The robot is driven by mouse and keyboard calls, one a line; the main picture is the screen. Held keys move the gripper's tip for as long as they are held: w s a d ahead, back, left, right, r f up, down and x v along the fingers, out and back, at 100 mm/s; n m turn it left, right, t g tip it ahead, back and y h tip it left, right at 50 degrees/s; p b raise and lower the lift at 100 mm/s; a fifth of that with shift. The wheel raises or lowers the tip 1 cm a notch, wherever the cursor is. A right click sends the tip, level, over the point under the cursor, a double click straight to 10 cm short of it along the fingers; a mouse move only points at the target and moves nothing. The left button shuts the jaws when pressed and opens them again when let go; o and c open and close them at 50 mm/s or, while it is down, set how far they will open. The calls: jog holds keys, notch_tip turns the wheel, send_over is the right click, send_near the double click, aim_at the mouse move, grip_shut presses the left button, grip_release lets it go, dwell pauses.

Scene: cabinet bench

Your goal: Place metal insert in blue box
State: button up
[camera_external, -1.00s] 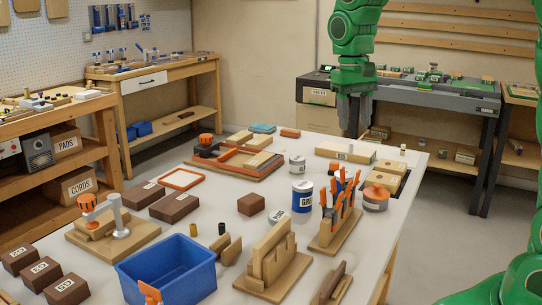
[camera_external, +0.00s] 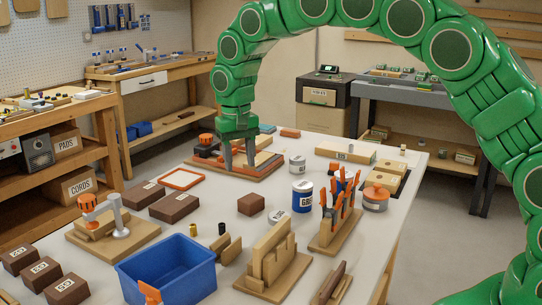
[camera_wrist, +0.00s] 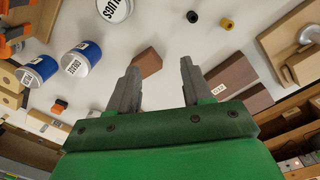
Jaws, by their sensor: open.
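The blue box (camera_external: 165,272) is an open-topped bin at the front left of the table. A small brass-coloured cylinder (camera_external: 193,230), which looks like the metal insert, stands just behind it, beside a small black cylinder (camera_external: 222,229). In the wrist view the brass cylinder (camera_wrist: 228,23) shows as a small ring near the top, next to the black one. My gripper (camera_external: 240,160) points down above the far part of the table, well behind the box and the cylinders. Its fingers (camera_wrist: 160,85) are apart with nothing between them.
Brown blocks (camera_external: 174,206) and an orange frame (camera_external: 182,179) lie left of centre. A tool rack (camera_external: 340,215), a blue can (camera_external: 302,196) and an orange-lidded tin (camera_external: 375,198) stand to the right. Wooden holders (camera_external: 275,258) stand right of the blue box. A clamp stand (camera_external: 118,220) is at left.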

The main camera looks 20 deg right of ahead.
send_over(193, 225)
jog(key=shift+n, duration=0.3)
jog(key=f, duration=0.8)
jog(key=shift+w+f, duration=0.1)
jog(key=shift+w, duration=0.2)
jog(key=shift+s+f, duration=0.15)
jog(key=shift+f, duration=1.8)
jog(key=shift+s+f, duration=0.15)
jog(key=shift+f, duration=1.8)
jog(key=shift+r, duration=0.1)
grip_shut()
